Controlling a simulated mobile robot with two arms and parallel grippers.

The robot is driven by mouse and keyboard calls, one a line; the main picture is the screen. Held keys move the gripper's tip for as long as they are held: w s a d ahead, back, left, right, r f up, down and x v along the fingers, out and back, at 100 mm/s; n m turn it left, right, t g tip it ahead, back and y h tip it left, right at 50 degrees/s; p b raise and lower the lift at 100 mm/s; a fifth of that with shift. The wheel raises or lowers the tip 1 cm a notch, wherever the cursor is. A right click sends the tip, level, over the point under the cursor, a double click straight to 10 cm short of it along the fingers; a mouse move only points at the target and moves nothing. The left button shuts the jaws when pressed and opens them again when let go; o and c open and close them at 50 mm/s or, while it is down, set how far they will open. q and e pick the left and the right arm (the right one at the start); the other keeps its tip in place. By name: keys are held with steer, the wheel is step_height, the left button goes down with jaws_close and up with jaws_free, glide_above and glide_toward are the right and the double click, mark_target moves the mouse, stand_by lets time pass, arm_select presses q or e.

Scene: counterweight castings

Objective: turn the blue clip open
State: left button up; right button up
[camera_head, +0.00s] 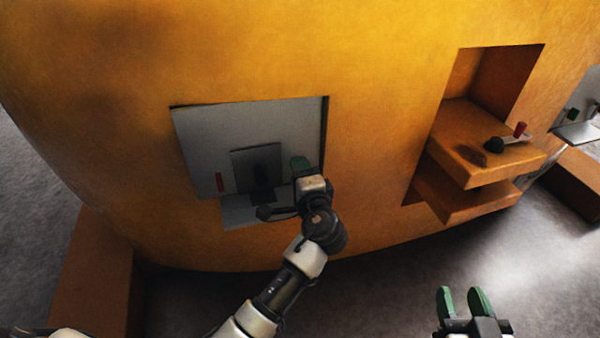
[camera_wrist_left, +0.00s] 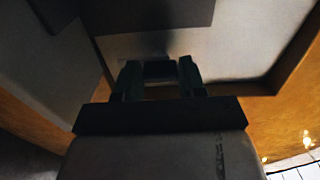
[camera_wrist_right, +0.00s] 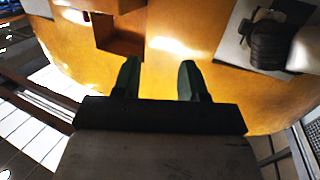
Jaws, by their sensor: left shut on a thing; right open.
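My left gripper (camera_head: 300,165) is at the right part of a grey panel recessed in the orange casting. Its green fingers are shut on a small dark thing (camera_wrist_left: 158,70), seen between them in the left wrist view. That thing is in deep shade, so I cannot tell its colour or whether it is the blue clip. No clearly blue clip shows in any view; in the head view my gripper covers this spot. My right gripper (camera_head: 465,300) is open and empty, out in front of the casting at the lower right.
The grey panel (camera_head: 205,135) carries a dark square plate (camera_head: 255,160) and a small red bar (camera_head: 219,182). To the right, an orange ledge (camera_head: 480,165) in a niche bears a dark knobbed part with a red end (camera_head: 521,130). The floor (camera_head: 390,290) around my right gripper is clear.

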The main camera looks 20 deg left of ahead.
arm_select(q)
steer(key=o, duration=0.9)
steer(key=shift+s, duration=0.15)
steer(key=shift+s+d, duration=0.3)
steer(key=p+v, duration=0.1)
steer(key=v, duration=0.9)
steer(key=shift+p, duration=0.3)
arm_select(e)
steer(key=f+g, duration=0.1)
steer(key=s+d+f+g, duration=0.1)
steer(key=f, duration=0.1)
steer(key=s+f+g+h, duration=0.1)
steer(key=g, duration=0.1)
steer(key=shift+d+f, duration=0.2)
steer(key=shift+f, duration=0.05)
arm_select(q)
steer(key=shift+f, duration=0.1)
